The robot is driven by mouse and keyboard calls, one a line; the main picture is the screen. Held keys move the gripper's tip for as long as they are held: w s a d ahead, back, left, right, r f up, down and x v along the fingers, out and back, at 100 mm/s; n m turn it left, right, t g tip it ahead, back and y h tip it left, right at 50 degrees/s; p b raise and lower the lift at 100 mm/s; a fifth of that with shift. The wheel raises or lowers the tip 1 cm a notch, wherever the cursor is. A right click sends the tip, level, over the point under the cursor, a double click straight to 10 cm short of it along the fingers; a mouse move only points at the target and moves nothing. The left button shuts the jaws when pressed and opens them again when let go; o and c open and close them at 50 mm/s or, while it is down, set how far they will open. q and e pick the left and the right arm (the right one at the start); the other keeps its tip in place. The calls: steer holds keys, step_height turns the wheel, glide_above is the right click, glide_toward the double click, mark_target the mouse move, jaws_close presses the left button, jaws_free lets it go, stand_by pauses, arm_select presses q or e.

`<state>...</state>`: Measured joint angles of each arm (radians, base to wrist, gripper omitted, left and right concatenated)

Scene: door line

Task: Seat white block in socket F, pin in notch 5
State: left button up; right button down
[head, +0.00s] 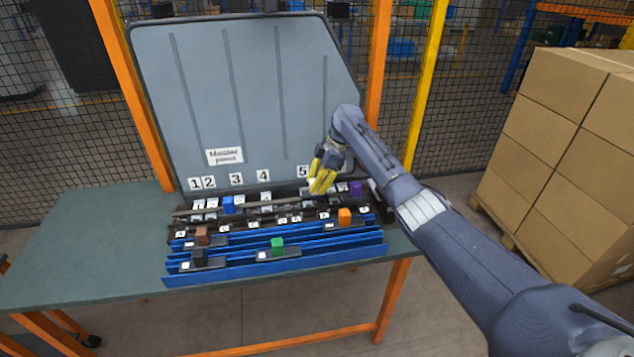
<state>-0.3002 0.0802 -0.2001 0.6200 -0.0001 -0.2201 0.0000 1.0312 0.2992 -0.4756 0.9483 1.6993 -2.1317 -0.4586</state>
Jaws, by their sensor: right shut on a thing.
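My right gripper (321,184) reaches in from the right, its yellow fingers pointing down over the back of the dark rack (178,222). It is shut on the white block (311,183), of which only a small pale patch shows beside the fingers. The pin is hidden or too small to see. The number card 5 (303,171) stands on the panel's lower edge, just left of the gripper. Small letter tags run along the rack's front edge, but F is too small to pick out. My left gripper is not in view.
A blue block (228,204) and a purple block (355,188) sit in the rack. Brown (202,235), black (198,257), green (277,246) and orange (344,216) blocks stand at the blue rails (320,262) in front. The grey-green table (80,245) is clear at left.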

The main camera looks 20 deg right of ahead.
steer(key=shift+f, duration=1.5)
steer(key=shift+f, duration=0.1)
steer(key=c, duration=1.1)
jaws_free()
steer(key=v, duration=1.2)
